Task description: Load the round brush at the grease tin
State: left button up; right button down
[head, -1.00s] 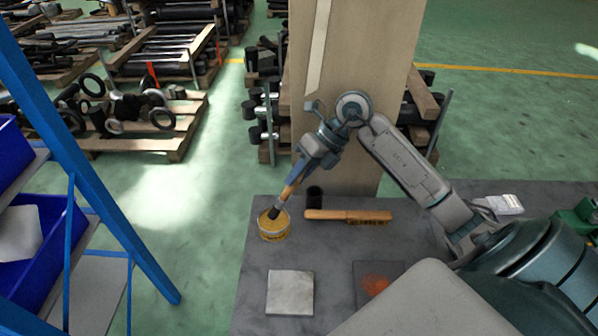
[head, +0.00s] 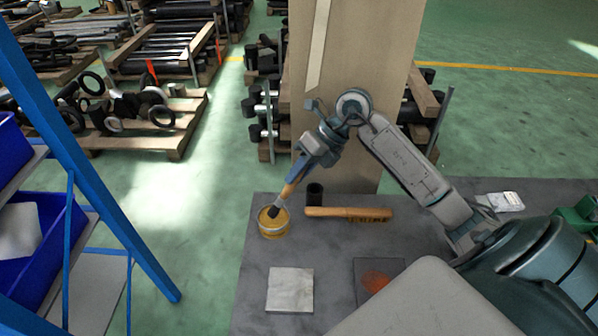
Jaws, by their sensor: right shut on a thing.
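The grease tin (head: 274,229) is a short round yellow tin, open at the top, near the far left corner of the grey table. My right gripper (head: 297,176) is shut on the wooden handle of the round brush (head: 284,194). The brush slants down to the left, and its dark bristles are at the tin's mouth over the yellow grease. I cannot tell how deep the bristles sit. My left gripper is not in view.
A wooden-handled flat brush (head: 347,213) lies right of the tin, beside a small black cup (head: 315,193). A pale square plate (head: 290,289) and a dark plate with an orange patch (head: 378,279) lie nearer. A wooden board (head: 352,60) stands behind the table. A blue rack (head: 85,150) is at left.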

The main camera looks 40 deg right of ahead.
jog(key=shift+f+b, duration=0.35)
jog(key=shift+f, duration=0.05)
jog(key=shift+b, duration=0.3)
dwell(1.6)
